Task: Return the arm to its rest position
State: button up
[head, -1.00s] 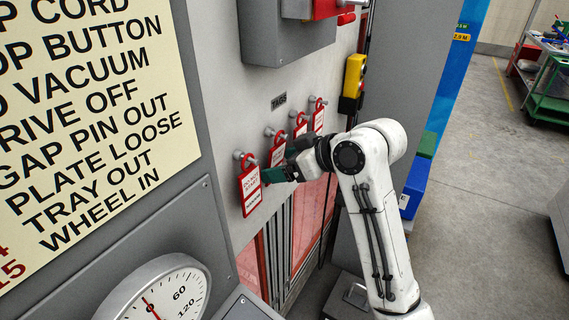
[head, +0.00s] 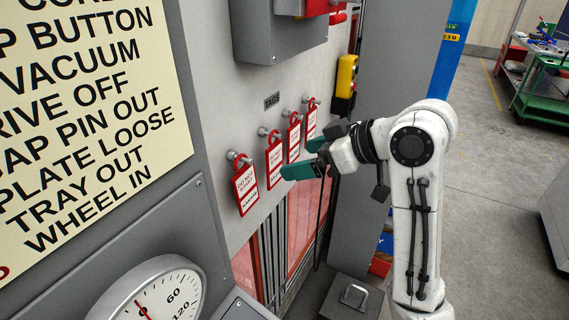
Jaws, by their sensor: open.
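My gripper (head: 308,158) is open, with its two green fingertips spread and nothing between them. It is in front of the row of red and white tags, apart from the panel as far as I can tell. The nearest tag (head: 245,188) hangs from its peg at the left of the row. The second tag (head: 274,162) hangs just left of my gripper. The third tag (head: 294,139) and the far tag (head: 312,120) hang behind it. My white arm comes up from the lower right, bent at the elbow.
A grey box (head: 278,30) and a yellow pendant (head: 346,78) are on the wall above the tags. A dial gauge (head: 160,297) stands at lower left. A grey block (head: 352,297) is low beside my arm. The floor (head: 497,190) at right is open, with a green cart (head: 543,92) behind.

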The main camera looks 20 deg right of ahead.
jog(key=shift+v, duration=1.3)
jog(key=s+a+f+m+g+h, duration=0.15)
jog(key=s+f, duration=0.35)
jog(key=f, duration=0.6)
jog(key=s+f+m+g+h, duration=0.1)
jog(key=s+f+m+g, duration=0.2)
jog(key=f, duration=0.8)
jog(key=s+d+f+m+g+h, duration=0.1)
jog(key=s+d+f+g+h, duration=0.1)
jog(key=s+f, duration=0.5)
jog(key=s+d+f+m+g+h, duration=0.2)
jog(key=s+f, duration=0.6)
jog(key=s, duration=0.8)
jog(key=shift+s, duration=0.25)
